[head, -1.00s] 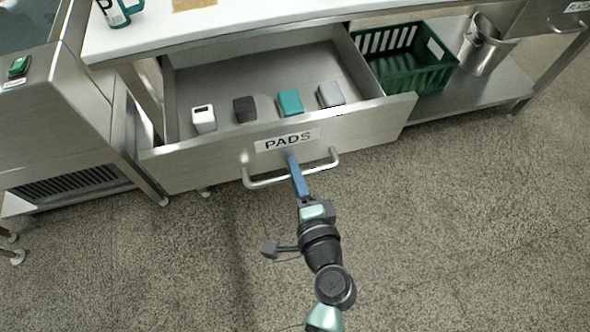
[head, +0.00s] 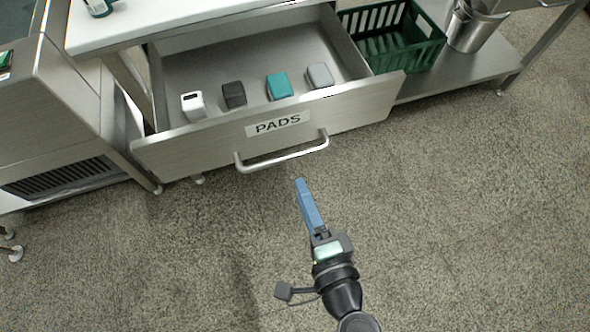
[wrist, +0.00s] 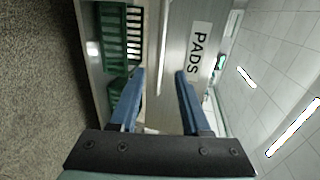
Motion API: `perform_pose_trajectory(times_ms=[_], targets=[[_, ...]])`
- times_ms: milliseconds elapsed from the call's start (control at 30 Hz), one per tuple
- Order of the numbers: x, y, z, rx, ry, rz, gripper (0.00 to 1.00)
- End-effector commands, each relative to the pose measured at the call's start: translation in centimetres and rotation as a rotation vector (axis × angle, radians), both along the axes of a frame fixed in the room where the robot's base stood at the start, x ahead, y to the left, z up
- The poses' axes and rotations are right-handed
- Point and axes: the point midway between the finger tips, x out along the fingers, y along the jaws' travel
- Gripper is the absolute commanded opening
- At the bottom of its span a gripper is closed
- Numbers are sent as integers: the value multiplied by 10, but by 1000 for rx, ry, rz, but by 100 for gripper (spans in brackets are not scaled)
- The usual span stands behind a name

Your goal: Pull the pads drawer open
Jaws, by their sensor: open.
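The pads drawer (head: 350,112) stands open under the white worktop, pulled well out. Its front carries a PADS label (head: 277,124) and a silver bar handle (head: 285,158). In the drawer are a white block (head: 193,105), a dark grey block (head: 234,95), a teal block (head: 279,86) and a light grey block (head: 320,76). My gripper (head: 300,182) is in front of the handle, apart from it, and holds nothing. In the wrist view its blue fingers (wrist: 158,75) are spread, with the drawer front and PADS label beyond them.
A green crate (head: 400,60) and a metal bucket (head: 470,32) stand on the lower shelf to the right. A steel cabinet with a vent (head: 65,177) is at the left. The floor in front of the drawer (head: 450,220) is clear.

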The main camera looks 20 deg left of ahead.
Motion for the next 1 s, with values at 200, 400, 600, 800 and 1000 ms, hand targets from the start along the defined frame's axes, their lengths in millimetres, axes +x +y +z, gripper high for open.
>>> perform_pose_trajectory(times_ms=[200, 400, 600, 800, 1000], targets=[[-19, -13, 5, 0, 0, -1, 47], [-22, -15, 6, 0, -1, 1, 47], [-22, -15, 6, 0, -1, 0, 47], [-21, -14, 6, 0, -1, 0, 47], [2, -12, 24, -79, -67, 11, 47]])
